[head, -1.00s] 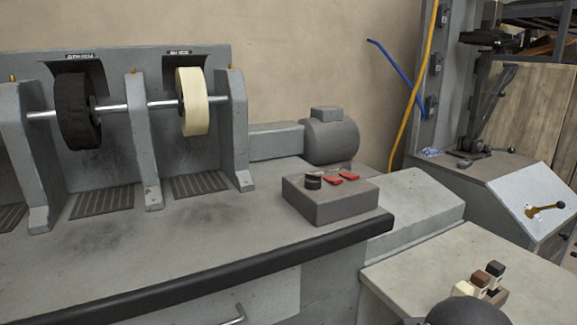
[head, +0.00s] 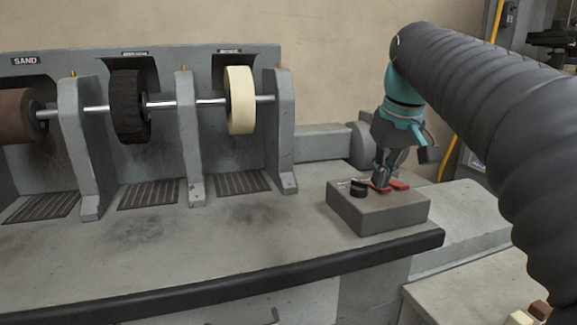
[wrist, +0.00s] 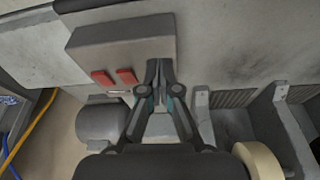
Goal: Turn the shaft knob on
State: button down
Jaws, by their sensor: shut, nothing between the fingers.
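The black round shaft knob (head: 358,188) sits on top of a grey control box (head: 385,216), left of two red switches (head: 390,186). My gripper (head: 381,182) points down over the box top, just right of the knob in the head view. In the wrist view, my shut, empty gripper (wrist: 158,66) reaches over the box (wrist: 122,42), beside the red switches (wrist: 114,77). The knob does not show there and seems hidden behind the fingers. I cannot tell whether the fingers touch it.
A bench machine with brown, black and cream wheels (head: 240,100) on a steel shaft stands left of the box. A grey motor (wrist: 100,122) is behind the box. A black edge bar (head: 230,267) runs along the bench front. The bench top left of the box is clear.

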jog(key=n, duration=0.1)
send_near(359, 187)
jog(key=shift+g, duration=0.4)
jog(key=shift+w+d+f+b, duration=0.1)
jog(key=shift+d+f+b, duration=0.3)
jog(key=shift+f+b, duration=0.55)
jog(key=shift+d+f+b, duration=0.35)
jog(key=shift+f+b, duration=0.15)
jog(key=shift+f, duration=0.85)
jog(key=shift+w+d+f+b, duration=0.1)
jog(key=shift+d+f+b, duration=0.3)
jog(key=shift+f+b, duration=0.55)
jog(key=shift+f+p, duration=0.1)
jog(key=shift+p, duration=0.2)
